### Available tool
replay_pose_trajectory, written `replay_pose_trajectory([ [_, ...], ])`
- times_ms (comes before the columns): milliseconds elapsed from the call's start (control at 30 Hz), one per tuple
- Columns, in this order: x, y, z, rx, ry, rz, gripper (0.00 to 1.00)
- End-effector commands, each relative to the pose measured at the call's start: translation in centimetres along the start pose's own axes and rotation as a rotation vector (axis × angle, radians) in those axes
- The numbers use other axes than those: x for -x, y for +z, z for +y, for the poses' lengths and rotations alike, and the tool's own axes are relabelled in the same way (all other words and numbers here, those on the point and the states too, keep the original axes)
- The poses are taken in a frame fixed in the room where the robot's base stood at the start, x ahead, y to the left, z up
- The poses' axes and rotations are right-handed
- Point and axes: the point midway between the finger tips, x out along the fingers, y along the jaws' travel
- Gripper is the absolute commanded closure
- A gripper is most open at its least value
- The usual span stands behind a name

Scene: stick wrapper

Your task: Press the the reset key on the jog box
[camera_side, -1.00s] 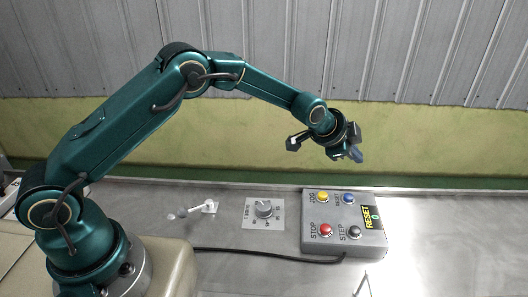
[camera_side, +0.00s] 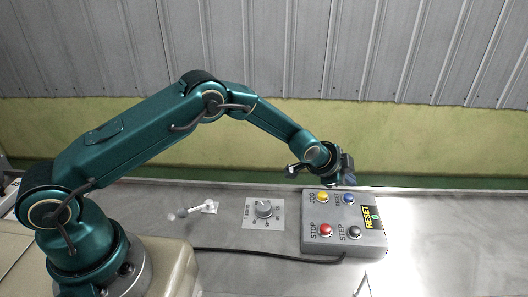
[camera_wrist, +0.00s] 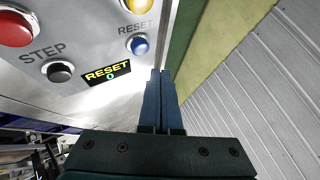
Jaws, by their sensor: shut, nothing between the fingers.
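The jog box (camera_side: 312,244) is a grey box on the bench, right of centre in the side view. Its reset key is a blue round button (camera_side: 348,198) at the box's back right, labelled RESET in the wrist view (camera_wrist: 139,46). Beside it are a yellow JOG button (camera_side: 322,197), a red STOP button (camera_side: 325,230) and a dark STEP button (camera_side: 354,232). A small display (camera_side: 373,216) reads RESET with a 0 below. My gripper (camera_side: 348,182) is shut and empty, just behind and above the blue key. In the wrist view its fingertips (camera_wrist: 160,72) appear right of the key, apart from it.
A dial on a pale plate (camera_side: 264,211) lies left of the box. A small white-tipped lever (camera_side: 207,207) is farther left. A black cable (camera_side: 240,251) runs along the bench to the box. A green and yellow wall (camera_side: 440,160) stands behind.

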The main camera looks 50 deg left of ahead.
Motion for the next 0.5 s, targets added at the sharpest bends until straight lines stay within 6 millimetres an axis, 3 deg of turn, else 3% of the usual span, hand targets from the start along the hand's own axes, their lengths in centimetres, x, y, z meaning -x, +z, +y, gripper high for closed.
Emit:
replay_pose_trajectory([
  [500, -1.22, 0.85, 0.89, 0.0, 0.0, 0.002, 1.0],
])
